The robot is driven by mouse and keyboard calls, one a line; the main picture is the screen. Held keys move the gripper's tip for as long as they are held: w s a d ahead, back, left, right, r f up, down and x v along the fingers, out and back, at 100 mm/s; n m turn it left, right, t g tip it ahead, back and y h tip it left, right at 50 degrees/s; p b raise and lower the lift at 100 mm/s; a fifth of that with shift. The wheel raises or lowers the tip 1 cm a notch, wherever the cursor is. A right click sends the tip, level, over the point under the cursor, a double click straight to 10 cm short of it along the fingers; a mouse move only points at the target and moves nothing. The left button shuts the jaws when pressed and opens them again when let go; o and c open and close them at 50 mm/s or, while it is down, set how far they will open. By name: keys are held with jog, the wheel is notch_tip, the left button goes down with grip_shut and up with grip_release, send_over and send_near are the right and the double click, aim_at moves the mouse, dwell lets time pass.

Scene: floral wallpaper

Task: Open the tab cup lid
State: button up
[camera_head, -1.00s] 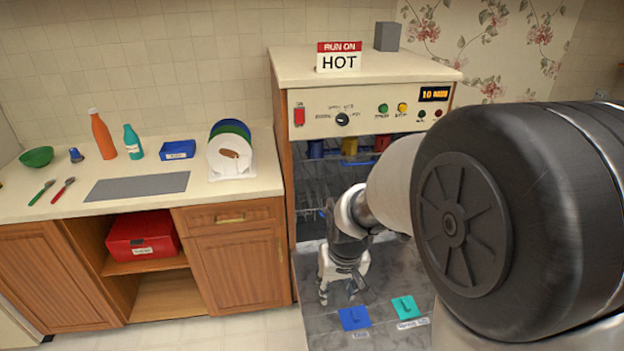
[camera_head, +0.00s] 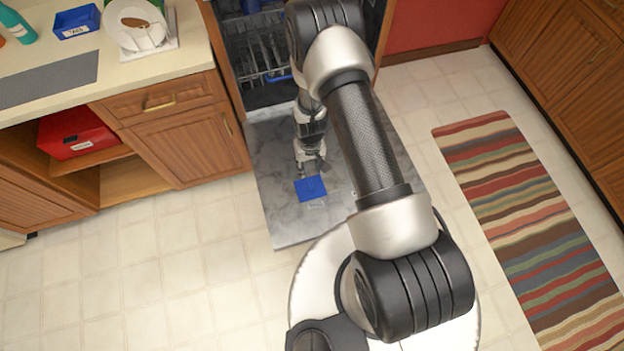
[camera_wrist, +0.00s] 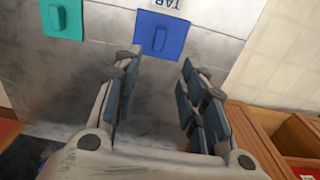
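The tab cup's blue square lid (camera_head: 311,189) lies flat on the inner face of the lowered dishwasher door, with a small raised tab on it. In the wrist view the lid (camera_wrist: 160,36) sits just past my fingertips, with a "TAB" label beside it. It looks shut. My gripper (camera_wrist: 155,72) is open, its two fingers spread with nothing between them. In the head view my gripper (camera_head: 311,168) hangs over the door just behind the lid. I cannot tell whether a finger touches the lid.
A teal lid (camera_wrist: 62,18) lies left of the blue one in the wrist view; my arm hides it in the head view. The dishwasher door (camera_head: 277,228) is down, with a rack (camera_head: 262,65) behind. A counter cabinet (camera_head: 185,148) stands left. A striped rug (camera_head: 530,215) lies right.

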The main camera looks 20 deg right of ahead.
aim_at(310, 186)
notch_tip(310, 186, down, 16)
jog(key=b, duration=0.4)
jog(key=shift+r, duration=0.15)
jog(key=shift+c, duration=0.5)
grip_shut()
